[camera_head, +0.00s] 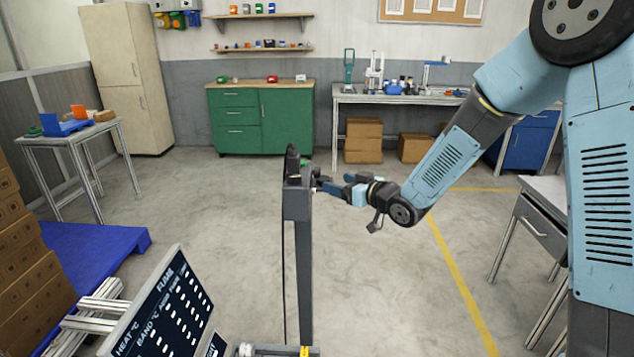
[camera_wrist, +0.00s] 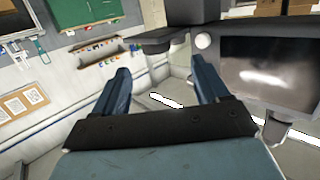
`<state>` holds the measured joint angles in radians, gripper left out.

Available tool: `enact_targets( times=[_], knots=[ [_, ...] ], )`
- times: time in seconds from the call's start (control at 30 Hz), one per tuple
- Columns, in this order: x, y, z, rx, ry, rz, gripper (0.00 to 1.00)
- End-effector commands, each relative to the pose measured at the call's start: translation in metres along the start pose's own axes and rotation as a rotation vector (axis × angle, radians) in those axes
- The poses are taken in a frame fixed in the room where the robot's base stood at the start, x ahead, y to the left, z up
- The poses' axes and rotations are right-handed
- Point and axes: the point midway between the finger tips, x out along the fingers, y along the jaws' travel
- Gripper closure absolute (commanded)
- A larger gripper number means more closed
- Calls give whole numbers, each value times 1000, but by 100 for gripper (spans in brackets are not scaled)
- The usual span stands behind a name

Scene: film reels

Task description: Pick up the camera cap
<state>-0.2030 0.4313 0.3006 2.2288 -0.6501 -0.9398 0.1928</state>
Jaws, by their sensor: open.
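My gripper (camera_head: 320,183) reaches left to the top of a dark grey post (camera_head: 304,260). In the wrist view its two blue fingers (camera_wrist: 162,78) are spread apart, with nothing between them. A dark device (camera_head: 292,165) sits on top of the post. In the wrist view a dark device with a glossy screen (camera_wrist: 270,72) fills the right side. A small pale round piece (camera_wrist: 204,40) shows beside that screen, beyond the right finger; I cannot tell if it is the camera cap. No other cap can be made out.
A control panel (camera_head: 165,310) stands at the front left, near a blue pallet (camera_head: 105,245) with stacked boxes (camera_head: 25,255). A grey desk (camera_head: 545,205) is at the right. A green cabinet (camera_head: 260,120) stands at the back. The floor between is clear.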

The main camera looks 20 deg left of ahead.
Motion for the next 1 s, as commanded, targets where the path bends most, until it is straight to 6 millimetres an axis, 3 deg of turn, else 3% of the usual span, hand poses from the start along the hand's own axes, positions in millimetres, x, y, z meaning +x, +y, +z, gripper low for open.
enact_targets(
  times=[0.17, 0.5, 0.77, 1.0],
  knots=[
    [11, 0, 2, 0, -1, 0, 26],
    [52, 1, 5, 0, -1, -1, 26],
    [55, 0, 4, -1, -1, -1, 26],
    [54, 0, 5, -1, -2, -2, 47]
  ],
)
